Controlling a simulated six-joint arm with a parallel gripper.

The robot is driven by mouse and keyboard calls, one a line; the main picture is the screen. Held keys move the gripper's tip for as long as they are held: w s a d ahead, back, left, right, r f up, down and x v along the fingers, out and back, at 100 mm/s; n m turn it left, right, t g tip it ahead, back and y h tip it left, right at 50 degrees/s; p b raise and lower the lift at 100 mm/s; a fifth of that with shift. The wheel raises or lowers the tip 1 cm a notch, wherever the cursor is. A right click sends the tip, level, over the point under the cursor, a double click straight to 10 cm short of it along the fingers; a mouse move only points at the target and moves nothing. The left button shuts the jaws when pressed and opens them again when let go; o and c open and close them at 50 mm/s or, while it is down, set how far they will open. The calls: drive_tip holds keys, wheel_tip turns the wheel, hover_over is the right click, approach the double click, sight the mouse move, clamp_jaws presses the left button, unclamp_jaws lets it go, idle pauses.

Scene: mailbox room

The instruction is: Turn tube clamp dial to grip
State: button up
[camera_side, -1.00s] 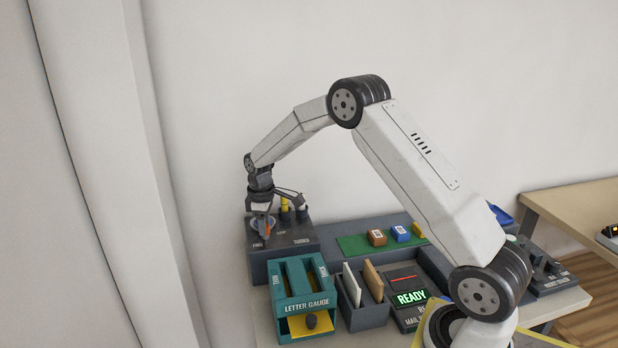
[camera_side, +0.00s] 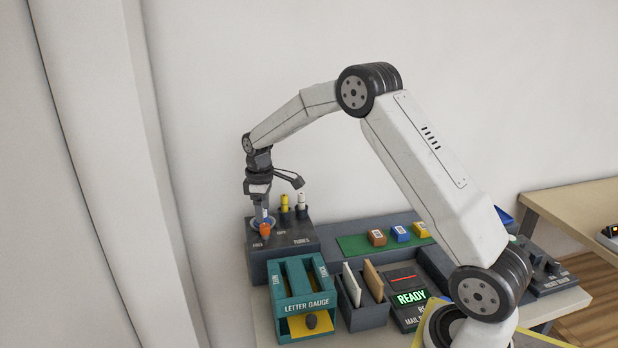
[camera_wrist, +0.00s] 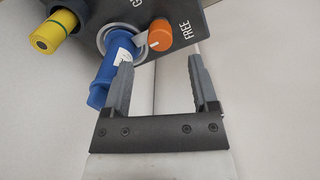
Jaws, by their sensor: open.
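The orange dial (camera_wrist: 160,36) sits on a dark grey panel, beside a ring that holds an upright blue tube (camera_wrist: 116,58). The panel's FREE label is just right of the dial, and a partly cut-off label starting with G is at upper left. A small pale mark shows on the dial; its exact setting is hard to tell. In the side view, the dial (camera_side: 265,230) is low at the left of the grey panel. My gripper (camera_wrist: 160,57) is open and empty, its fingers apart below the dial in the picture, the left finger overlapping the blue tube. In the side view, my gripper (camera_side: 259,200) is above the dial.
A yellow tube (camera_wrist: 58,32) stands beside the ring, and a white-topped tube (camera_side: 301,203) is right of it. In front are the teal letter gauge (camera_side: 303,300) and a grey holder with envelopes (camera_side: 364,312). Coloured blocks lie on a green mat (camera_side: 352,245) at right.

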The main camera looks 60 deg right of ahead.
sight(264, 228)
drive_tip(key=shift+r, duration=1.45)
drive_tip(key=shift+s+a, duration=0.1)
drive_tip(key=shift+s+a, duration=0.3)
drive_tip(key=shift+a, duration=0.1)
drive_tip(key=s+a+f+m+t, duration=0.1)
drive_tip(key=s+a+m, duration=0.1)
drive_tip(key=s+a, duration=0.4)
drive_tip(key=s+a+f+m+t, duration=0.1)
drive_tip(key=s+a, duration=0.6)
drive_tip(key=s, duration=0.9)
drive_tip(key=shift+s+a+f+m+t, duration=0.25)
drive_tip(key=shift+s+f+m, duration=0.2)
drive_tip(key=shift+m, duration=0.45)
